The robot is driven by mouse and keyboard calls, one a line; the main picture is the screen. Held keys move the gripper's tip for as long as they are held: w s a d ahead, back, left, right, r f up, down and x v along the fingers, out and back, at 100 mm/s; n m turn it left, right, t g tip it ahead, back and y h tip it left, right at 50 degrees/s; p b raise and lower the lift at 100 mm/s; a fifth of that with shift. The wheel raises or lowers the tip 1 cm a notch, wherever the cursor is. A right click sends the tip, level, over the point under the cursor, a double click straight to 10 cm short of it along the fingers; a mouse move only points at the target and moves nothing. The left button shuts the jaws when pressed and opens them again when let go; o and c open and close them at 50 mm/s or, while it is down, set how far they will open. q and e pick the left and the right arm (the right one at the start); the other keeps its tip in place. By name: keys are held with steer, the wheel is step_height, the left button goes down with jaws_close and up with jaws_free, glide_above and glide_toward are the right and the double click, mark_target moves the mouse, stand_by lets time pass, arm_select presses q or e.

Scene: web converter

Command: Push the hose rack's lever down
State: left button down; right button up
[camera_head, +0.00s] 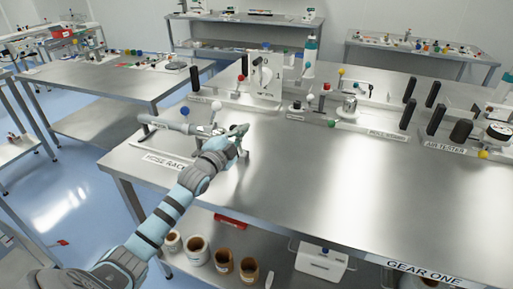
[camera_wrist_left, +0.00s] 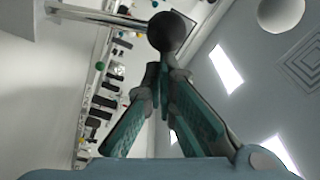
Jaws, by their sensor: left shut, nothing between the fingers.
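The hose rack (camera_head: 168,125) is a grey tube-like fixture on the near left of the steel table, behind its HOSE RACK label (camera_head: 164,161). My left gripper (camera_head: 238,131) is at the rack's right end, above the table, and hides part of it. In the left wrist view the gripper (camera_wrist_left: 160,78) is shut with nothing between its fingers. A dark ball knob (camera_wrist_left: 171,32) shows just past the fingertips, near the end of a pale bar (camera_wrist_left: 95,15). It looks like the lever's knob; I cannot tell whether the fingers touch it. My right gripper is not in view.
Behind the rack stands a white upright unit (camera_head: 266,75) with several knobs. Other fixtures line the table's back and right. The table's front middle (camera_head: 320,190) is clear. Below, a shelf holds several rolls (camera_head: 223,261) and a white box (camera_head: 320,262).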

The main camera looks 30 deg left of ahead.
arm_select(q)
steer(key=shift+s+a+b, duration=0.1)
steer(key=shift+a+b, duration=0.25)
steer(key=shift+a, duration=0.45)
steer(key=shift+r, duration=0.1)
steer(key=s+d+r+p, duration=0.1)
steer(key=s+d+p, duration=0.1)
steer(key=s, duration=0.6)
steer(key=shift+s+d, duration=0.3)
steer(key=shift+d, duration=0.55)
steer(key=shift+r, duration=0.1)
